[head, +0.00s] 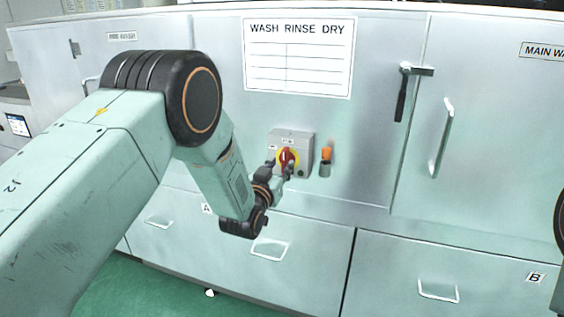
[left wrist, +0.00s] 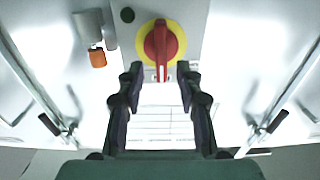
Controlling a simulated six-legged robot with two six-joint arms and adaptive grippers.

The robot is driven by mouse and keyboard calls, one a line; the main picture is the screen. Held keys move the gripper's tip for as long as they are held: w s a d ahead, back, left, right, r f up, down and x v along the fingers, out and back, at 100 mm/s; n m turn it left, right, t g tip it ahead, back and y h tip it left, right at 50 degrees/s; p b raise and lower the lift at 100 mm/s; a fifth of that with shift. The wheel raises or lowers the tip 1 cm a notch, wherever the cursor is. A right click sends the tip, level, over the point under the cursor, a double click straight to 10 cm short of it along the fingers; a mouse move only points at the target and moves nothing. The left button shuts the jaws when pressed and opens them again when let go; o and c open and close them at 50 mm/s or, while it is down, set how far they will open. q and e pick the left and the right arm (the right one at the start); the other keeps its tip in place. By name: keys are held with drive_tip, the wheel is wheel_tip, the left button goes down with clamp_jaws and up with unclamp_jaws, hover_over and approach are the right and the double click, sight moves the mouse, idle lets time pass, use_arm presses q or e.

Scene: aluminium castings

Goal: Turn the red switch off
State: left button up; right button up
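The red switch (head: 287,157) is a rotary knob on a yellow disc, mounted on a grey box (head: 306,144) on the metal cabinet front. In the left wrist view the red switch (left wrist: 160,42) has its handle in line with the picture's vertical, with a white mark at its lower end. My left gripper (head: 279,171) is in front of the box, close to the knob. In the left wrist view its fingers (left wrist: 160,76) are spread apart, with the handle's marked end between the tips. I see no finger clearly touching it. My right gripper is not in view.
An orange and grey fitting (head: 326,161) sits just right of the box; it also shows in the left wrist view (left wrist: 97,57). A sign (head: 298,57) is above. A black latch handle (head: 402,95) and a door handle (head: 441,138) stick out at right. Drawer handles (head: 269,250) lie below.

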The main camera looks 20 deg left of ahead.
sight(284, 161)
use_arm(q)
drive_tip(key=w, duration=0.3)
drive_tip(key=shift+a+f, duration=0.1)
drive_tip(key=shift+f, duration=0.15)
drive_tip(key=shift+w+d+r, duration=0.2)
drive_tip(key=shift+d, duration=0.25)
drive_tip(key=shift+a+f, duration=0.1)
drive_tip(key=shift+a, duration=0.5)
drive_tip(key=shift+c, duration=0.8)
drive_tip(key=shift+d, duration=0.4)
drive_tip(key=shift+c, duration=2.3)
drive_tip(key=shift+a, duration=0.25)
clamp_jaws()
drive_tip(key=shift+d, duration=0.1)
